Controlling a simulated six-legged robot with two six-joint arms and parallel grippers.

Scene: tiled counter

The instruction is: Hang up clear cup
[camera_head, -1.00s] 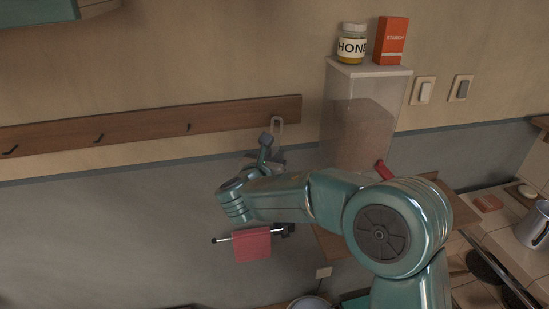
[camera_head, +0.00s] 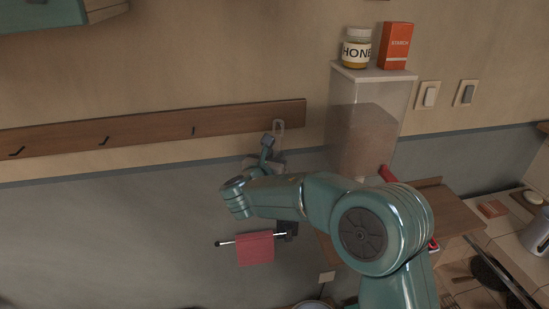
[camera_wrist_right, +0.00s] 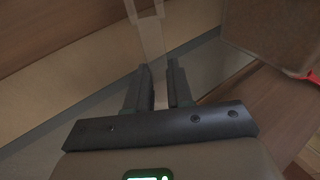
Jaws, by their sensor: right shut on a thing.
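The clear cup (camera_head: 279,127) is mostly hidden; a pale see-through loop of it shows at the right end of the wooden hook rail (camera_head: 245,116). My right gripper (camera_head: 267,150) is there, just below the rail. In the right wrist view, my right gripper (camera_wrist_right: 160,82) is shut on a see-through strip of the clear cup (camera_wrist_right: 150,30) that extends away past the fingertips. The rail carries dark hooks at the left (camera_head: 18,151), middle (camera_head: 104,141) and right (camera_head: 193,131), all empty. I cannot tell whether the cup touches the rail. My left gripper is out of view.
A clear dispenser (camera_head: 345,135) stands right of the rail, with a honey jar (camera_head: 357,50) and a starch box (camera_head: 396,45) on top. A red cloth (camera_head: 255,248) hangs on a bar below my right gripper. A wooden shelf (camera_head: 450,213) is at the right. The wall left of my arm is clear.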

